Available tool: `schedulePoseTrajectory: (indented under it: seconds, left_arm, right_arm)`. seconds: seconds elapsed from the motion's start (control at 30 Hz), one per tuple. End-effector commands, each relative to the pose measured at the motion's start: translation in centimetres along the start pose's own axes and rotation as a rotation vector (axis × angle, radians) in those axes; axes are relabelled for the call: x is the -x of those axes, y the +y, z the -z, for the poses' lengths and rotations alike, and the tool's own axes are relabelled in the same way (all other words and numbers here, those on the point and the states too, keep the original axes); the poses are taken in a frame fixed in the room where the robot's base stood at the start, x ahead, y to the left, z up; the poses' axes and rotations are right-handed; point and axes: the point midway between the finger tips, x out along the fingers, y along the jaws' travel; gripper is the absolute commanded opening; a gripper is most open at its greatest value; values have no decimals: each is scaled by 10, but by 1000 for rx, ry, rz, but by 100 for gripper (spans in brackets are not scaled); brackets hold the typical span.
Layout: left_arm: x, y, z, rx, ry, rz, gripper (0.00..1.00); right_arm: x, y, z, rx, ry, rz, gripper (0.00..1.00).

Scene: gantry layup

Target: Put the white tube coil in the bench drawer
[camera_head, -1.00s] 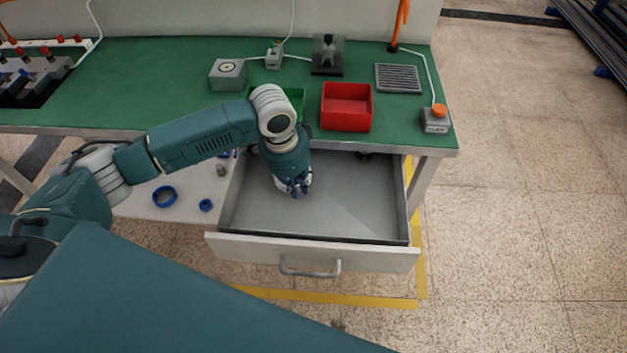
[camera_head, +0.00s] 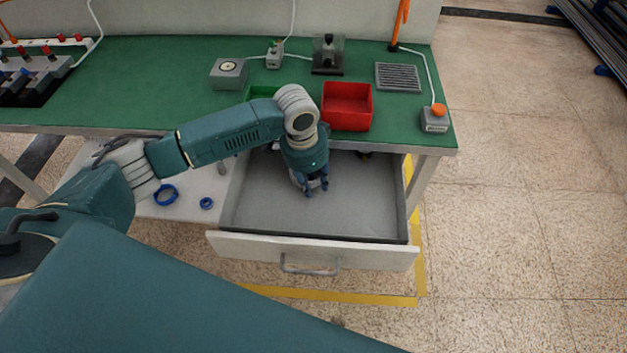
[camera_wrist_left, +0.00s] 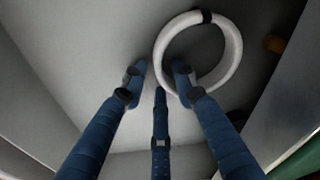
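The bench drawer (camera_head: 350,215) is pulled open below the bench top. My left gripper (camera_head: 318,190) is inside the drawer's outline, fingers pointing down. In the head view the coil is hidden behind my left gripper and arm.
A red bin (camera_head: 347,122) and a green bin (camera_head: 262,91) stand on the bench top above the drawer. Blue rings (camera_head: 166,195) lie on the shelf left of the drawer. A small orange-brown item (camera_wrist_left: 275,44) shows beyond the coil. The drawer's right and front floor looks clear.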

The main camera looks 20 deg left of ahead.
Motion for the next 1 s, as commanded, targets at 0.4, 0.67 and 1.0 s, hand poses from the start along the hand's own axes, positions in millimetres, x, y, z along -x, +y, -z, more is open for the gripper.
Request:
schedulePoseTrajectory:
  seconds: [0.4,0.67,1.0]
  left_arm:
    - [16,-1,1,0,3,1,29]
    - [70,-1,2,-1,4,3,29]
    - [119,-1,1,1,1,1,29]
  right_arm:
    - [0,0,0,0,0,0,33]
    - [1,0,0,0,0,0,33]
    - [1,0,0,0,-1,0,33]
